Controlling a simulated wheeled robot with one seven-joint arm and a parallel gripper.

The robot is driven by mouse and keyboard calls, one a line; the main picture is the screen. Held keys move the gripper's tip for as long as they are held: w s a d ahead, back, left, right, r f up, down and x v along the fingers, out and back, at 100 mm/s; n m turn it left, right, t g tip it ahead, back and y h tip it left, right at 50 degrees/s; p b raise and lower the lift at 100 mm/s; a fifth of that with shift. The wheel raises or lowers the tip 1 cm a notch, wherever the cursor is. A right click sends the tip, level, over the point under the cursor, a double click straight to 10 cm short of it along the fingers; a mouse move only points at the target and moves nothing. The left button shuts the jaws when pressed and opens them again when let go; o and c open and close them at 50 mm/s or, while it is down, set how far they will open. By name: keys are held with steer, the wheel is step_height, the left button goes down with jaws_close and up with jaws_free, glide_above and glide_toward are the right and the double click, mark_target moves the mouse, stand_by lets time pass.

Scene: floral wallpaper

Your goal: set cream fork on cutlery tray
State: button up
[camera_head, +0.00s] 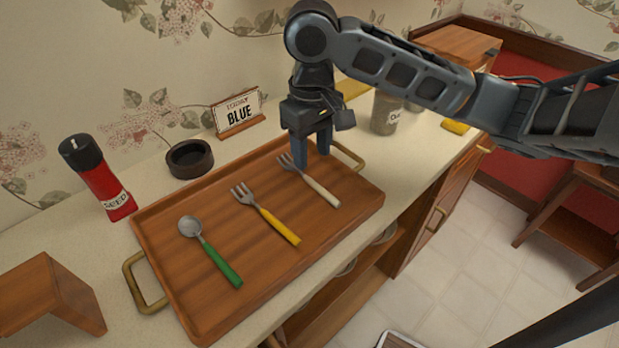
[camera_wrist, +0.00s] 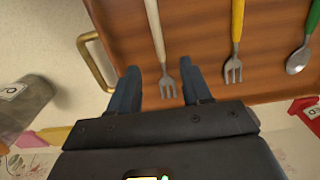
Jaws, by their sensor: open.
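The cream fork (camera_head: 314,184) lies on the wooden cutlery tray (camera_head: 175,285), near its right end. It also shows in the wrist view (camera_wrist: 157,39), tines toward me. My gripper (camera_head: 311,160) points down at the fork's tine end. In the wrist view the fingers (camera_wrist: 163,90) are apart, one on each side of the tines, and nothing is held between them. A yellow-handled fork (camera_head: 269,220) lies in the middle of the tray, and a green-handled spoon (camera_head: 212,253) lies to its left.
A glass jar (camera_head: 385,114) stands to the right. The tray's handles stick out at both ends.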

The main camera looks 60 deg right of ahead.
mark_target(313, 180)
steer(key=shift+s+f+p, duration=0.1)
steer(key=shift+f+p, duration=0.25)
steer(key=shift+f, duration=3.1)
jaws_close()
